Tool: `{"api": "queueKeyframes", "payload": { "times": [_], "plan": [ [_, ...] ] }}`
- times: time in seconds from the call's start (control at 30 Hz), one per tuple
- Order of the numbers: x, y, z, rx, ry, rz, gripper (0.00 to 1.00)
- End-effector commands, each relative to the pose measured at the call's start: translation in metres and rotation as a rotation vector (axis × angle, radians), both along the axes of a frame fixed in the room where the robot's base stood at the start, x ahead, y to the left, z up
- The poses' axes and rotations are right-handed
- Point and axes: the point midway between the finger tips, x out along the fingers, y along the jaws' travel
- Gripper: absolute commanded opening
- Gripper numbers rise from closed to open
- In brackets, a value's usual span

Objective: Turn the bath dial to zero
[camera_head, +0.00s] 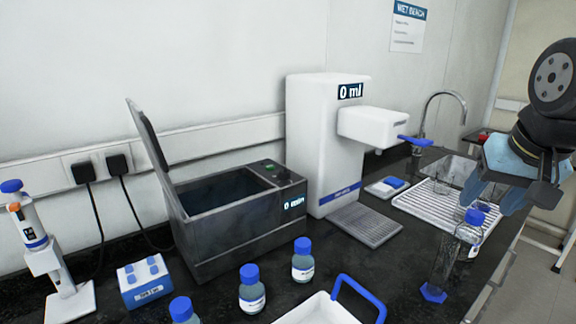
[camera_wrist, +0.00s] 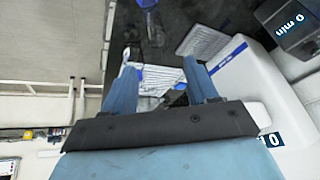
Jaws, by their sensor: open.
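The bath (camera_head: 240,235) is a dark grey box with its lid (camera_head: 152,150) raised and an open basin. Its front display (camera_head: 293,202) reads "0 min". A small dark and green control (camera_head: 270,166) sits on its top right panel; I cannot make out its setting or be sure that it is the dial. The bath's corner with the "0 min" display (camera_wrist: 293,25) shows at the upper right of the wrist view. My gripper (camera_head: 495,190) is open and empty, far right of the bath above the sink side. Its two blue fingers (camera_wrist: 160,83) stand apart in the wrist view.
A white dispenser (camera_head: 325,140) reading "0 ml" stands between the bath and my gripper. A clear cylinder (camera_head: 445,255) and a blue-capped bottle (camera_head: 470,232) stand at the right front. Several blue-capped bottles (camera_head: 252,290) and a white tray (camera_head: 318,310) are in front of the bath.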

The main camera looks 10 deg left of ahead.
Motion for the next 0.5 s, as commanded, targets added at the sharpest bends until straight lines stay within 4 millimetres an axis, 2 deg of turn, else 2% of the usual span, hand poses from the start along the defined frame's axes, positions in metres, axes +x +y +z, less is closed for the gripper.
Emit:
{"api": "queueKeyframes", "payload": {
  "times": [0.03,0.2,0.37,0.5],
  "plan": [
    [0.015,0.009,0.010,0.029,0.023,-0.025,0.58],
    [0.060,0.038,0.039,0.127,0.108,-0.159,0.58],
    [0.102,0.073,0.060,0.192,0.188,-0.293,0.58],
    [0.136,0.111,0.072,0.228,0.257,-0.416,0.58]
  ]
}}
